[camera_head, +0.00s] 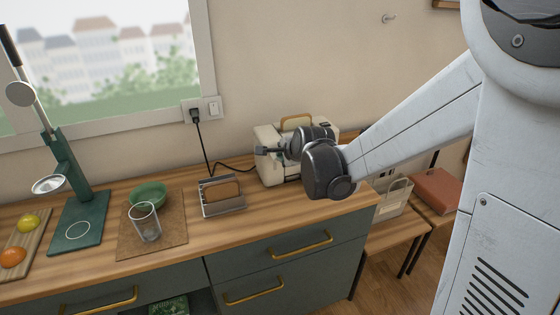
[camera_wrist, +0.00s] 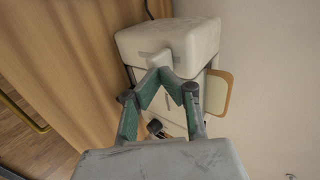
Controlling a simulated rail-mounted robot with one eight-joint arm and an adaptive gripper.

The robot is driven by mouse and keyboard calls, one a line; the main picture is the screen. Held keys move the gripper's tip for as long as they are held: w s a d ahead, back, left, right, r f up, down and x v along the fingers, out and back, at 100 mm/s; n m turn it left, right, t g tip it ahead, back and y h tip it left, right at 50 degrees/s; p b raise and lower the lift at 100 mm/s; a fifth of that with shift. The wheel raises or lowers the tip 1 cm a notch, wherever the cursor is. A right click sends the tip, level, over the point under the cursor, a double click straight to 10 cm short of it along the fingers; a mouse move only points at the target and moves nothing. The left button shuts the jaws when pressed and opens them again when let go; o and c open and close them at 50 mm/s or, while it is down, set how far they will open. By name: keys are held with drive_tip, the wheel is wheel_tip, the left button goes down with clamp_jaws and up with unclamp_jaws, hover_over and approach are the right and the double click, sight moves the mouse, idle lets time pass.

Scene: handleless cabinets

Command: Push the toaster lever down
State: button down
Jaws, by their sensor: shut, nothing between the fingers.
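The cream toaster (camera_head: 268,136) stands on the wooden counter near the wall, partly hidden behind my arm. A brown-edged piece that looks like bread sticks up from its top. The toaster (camera_wrist: 170,36) fills the upper middle of the wrist view, with the bread-like piece (camera_wrist: 222,92) at its right side. My gripper (camera_head: 261,150) is in front of the toaster; its green fingers (camera_wrist: 160,72) meet at the tips with nothing between them. The fingertips overlap the toaster's face; I cannot tell whether they touch it. A pale tab shows just beyond the tips; I cannot tell whether it is the lever.
A metal rack holding a bread slice (camera_head: 222,192) stands left of the toaster. Farther left are a glass (camera_head: 146,222), a green bowl (camera_head: 148,194) and a green press (camera_head: 75,215). A black cord runs to the wall socket (camera_head: 196,112). Drawers with brass handles lie below.

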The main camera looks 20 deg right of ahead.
drive_tip(key=shift+f, duration=0.15)
wheel_tip(320, 180, down, 6)
drive_tip(key=b, duration=0.5)
idle(0.8)
drive_tip(key=p+v, duration=0.2)
drive_tip(key=v, duration=0.4)
drive_tip(key=shift+p, duration=0.4)
idle(0.6)
drive_tip(key=shift+s, duration=0.1)
